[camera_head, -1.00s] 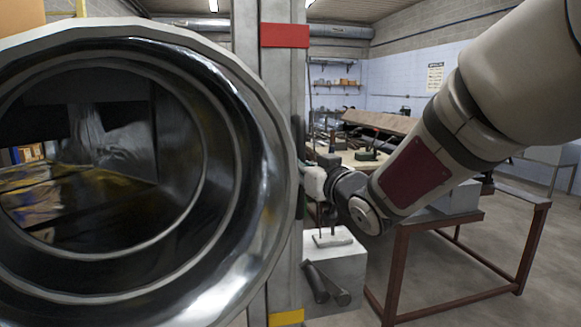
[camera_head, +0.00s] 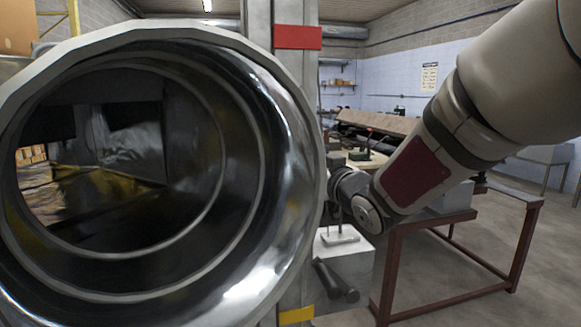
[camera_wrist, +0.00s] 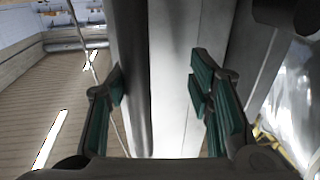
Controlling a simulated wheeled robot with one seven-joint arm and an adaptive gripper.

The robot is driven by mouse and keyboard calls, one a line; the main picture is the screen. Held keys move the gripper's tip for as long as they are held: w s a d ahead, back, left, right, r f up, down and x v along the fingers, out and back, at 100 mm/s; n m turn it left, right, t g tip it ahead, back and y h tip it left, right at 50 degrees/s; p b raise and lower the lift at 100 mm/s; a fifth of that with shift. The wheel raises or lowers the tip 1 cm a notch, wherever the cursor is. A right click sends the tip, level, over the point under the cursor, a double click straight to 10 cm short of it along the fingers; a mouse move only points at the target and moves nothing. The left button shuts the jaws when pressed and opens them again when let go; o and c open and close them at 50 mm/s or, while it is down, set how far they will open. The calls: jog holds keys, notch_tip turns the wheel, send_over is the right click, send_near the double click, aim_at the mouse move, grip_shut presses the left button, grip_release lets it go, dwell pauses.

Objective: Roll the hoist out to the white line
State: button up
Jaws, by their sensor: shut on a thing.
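The hoist's tall grey upright (camera_head: 298,75) stands in the middle of the head view, with a red band near the top and a yellow band low down. A large shiny round duct (camera_head: 272,262) fills the left and overlaps the upright. My gripper (camera_wrist: 160,88) has its green-padded fingers on either side of the grey upright in the wrist view and is shut on the hoist. The exact contact is hard to see. In the head view my fingers are hidden behind the duct's rim. The hoist's base and the white line are not in view.
A red-brown framed table (camera_head: 455,217) stands at the right beneath my arm. A pale block (camera_head: 345,262) with dark cylinders by it sits right of the upright. Bare concrete floor (camera_head: 440,275) shows at the lower right. A workbench and shelves stand farther back.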

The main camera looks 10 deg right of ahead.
jog(key=shift+a, duration=0.4)
jog(key=s+d, duration=0.3)
jog(key=s, duration=0.9)
